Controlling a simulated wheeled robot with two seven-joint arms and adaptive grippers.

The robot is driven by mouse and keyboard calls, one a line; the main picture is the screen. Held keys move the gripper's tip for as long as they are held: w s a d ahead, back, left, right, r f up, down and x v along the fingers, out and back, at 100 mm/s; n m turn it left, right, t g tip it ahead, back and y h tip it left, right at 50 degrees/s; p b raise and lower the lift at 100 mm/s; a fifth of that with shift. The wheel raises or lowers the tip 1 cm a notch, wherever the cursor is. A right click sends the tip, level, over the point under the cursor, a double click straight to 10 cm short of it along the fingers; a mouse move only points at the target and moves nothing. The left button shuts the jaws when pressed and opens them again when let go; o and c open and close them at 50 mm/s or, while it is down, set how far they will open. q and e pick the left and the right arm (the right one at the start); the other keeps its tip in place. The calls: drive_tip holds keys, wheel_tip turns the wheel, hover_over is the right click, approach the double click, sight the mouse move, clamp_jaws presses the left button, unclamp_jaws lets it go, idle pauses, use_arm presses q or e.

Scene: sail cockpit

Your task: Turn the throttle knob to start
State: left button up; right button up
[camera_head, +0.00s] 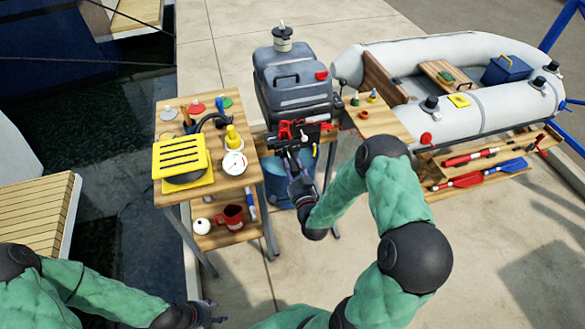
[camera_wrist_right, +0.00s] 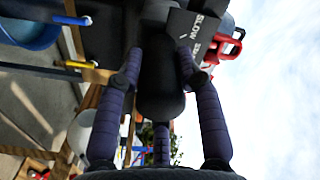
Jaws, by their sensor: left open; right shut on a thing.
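The throttle knob (camera_wrist_right: 160,90) is a dark rounded grip in the right wrist view, below a black block marked "SLOW" (camera_wrist_right: 206,27). My right gripper (camera_wrist_right: 160,66) is shut on the knob, with fingers on both sides of it. In the head view my right gripper (camera_head: 292,158) reaches up to the front of the grey outboard motor (camera_head: 290,85), and its fingers hide most of the knob there. My left gripper (camera_head: 208,314) is open and empty at the bottom edge of the head view, well away from the motor.
A wooden side table (camera_head: 232,185) with a yellow slotted box (camera_head: 179,152) and a white gauge (camera_head: 235,163) stands left of the motor. A blue bucket (camera_head: 277,180) sits below the motor. A grey inflatable boat (camera_head: 480,112) lies right. Red clips (camera_head: 290,129) are near the knob.

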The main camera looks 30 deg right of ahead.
drive_tip(key=shift+a+f+m, duration=0.1)
drive_tip(key=shift+a+m, duration=0.05)
drive_tip(key=shift+m, duration=0.15)
drive_tip(key=o, duration=1.1)
drive_tip(key=shift+o, duration=0.2)
drive_tip(key=v, duration=1.2)
